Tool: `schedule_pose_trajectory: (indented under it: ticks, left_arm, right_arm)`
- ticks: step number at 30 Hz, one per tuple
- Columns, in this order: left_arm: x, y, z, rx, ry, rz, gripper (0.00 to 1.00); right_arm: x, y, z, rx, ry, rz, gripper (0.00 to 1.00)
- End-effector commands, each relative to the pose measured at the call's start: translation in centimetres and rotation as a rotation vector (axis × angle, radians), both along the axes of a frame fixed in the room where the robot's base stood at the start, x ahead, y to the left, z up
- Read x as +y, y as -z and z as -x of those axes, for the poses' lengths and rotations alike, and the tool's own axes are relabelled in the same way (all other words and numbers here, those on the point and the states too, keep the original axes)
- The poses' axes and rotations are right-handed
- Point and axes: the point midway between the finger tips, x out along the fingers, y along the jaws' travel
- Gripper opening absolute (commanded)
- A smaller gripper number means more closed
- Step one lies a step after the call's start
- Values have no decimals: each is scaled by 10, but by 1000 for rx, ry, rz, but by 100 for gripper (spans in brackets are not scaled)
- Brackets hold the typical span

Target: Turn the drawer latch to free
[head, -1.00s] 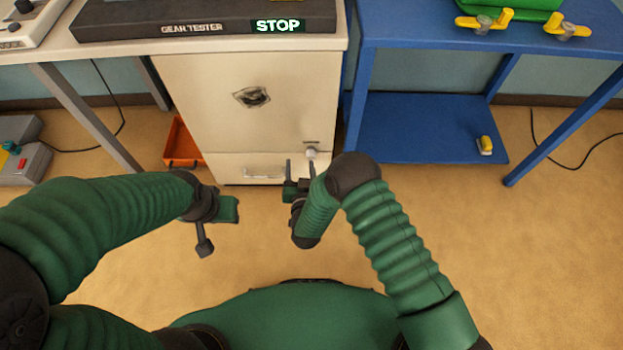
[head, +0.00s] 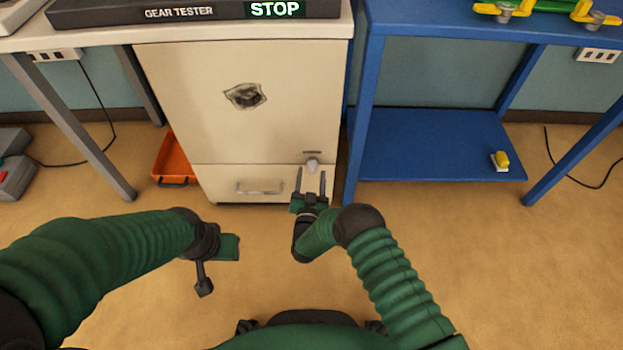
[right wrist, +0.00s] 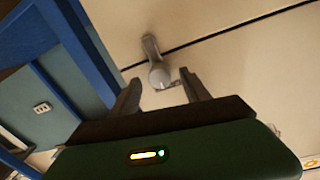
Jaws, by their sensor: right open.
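The drawer latch (head: 312,163) is a small grey knob with a short arm, on the front of the cream cabinet near the drawer's top seam. In the right wrist view the latch (right wrist: 158,75) has its round end near the fingers and its arm reaching across the dark seam. The drawer (head: 222,184) looks shut, with a flat handle (head: 260,187). My right gripper (head: 310,181) is open and empty just in front of the latch, its fingers (right wrist: 160,92) on either side of the round end. My left gripper (head: 205,283) hangs at the left, away from the cabinet; its jaws are unclear.
The cream cabinet (head: 195,110) carries the gear tester (head: 210,12), whose sign reads STOP. A blue bench (head: 440,145) stands close at the right, its leg near the latch. An orange bin (head: 176,160) sits on the floor at the left. The floor in front is clear.

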Motion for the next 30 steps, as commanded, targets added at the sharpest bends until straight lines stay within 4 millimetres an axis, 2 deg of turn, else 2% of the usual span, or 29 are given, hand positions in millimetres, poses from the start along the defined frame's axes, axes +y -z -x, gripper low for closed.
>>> schedule_pose_trajectory:
  ticks: [1, 4, 12, 25, 30]
  left_arm:
    - [0, 8, 0, 0, 0, 0, 36]
    - [0, 10, 0, 0, 0, 0, 36]
    - [0, 9, 0, 0, 0, 0, 36]
    - [0, 10, 0, 0, 0, 0, 36]
    - [0, 9, 0, 0, 0, 0, 36]
  right_arm:
    - [0, 4, -7, -2, 0, -2, 55]
    - [-1, 2, -15, 1, 0, -1, 55]
    - [-1, 0, -18, 1, -1, 0, 55]
    - [-1, 0, -17, 2, -1, 0, 0]
    - [-1, 0, -17, 2, -1, -3, 0]
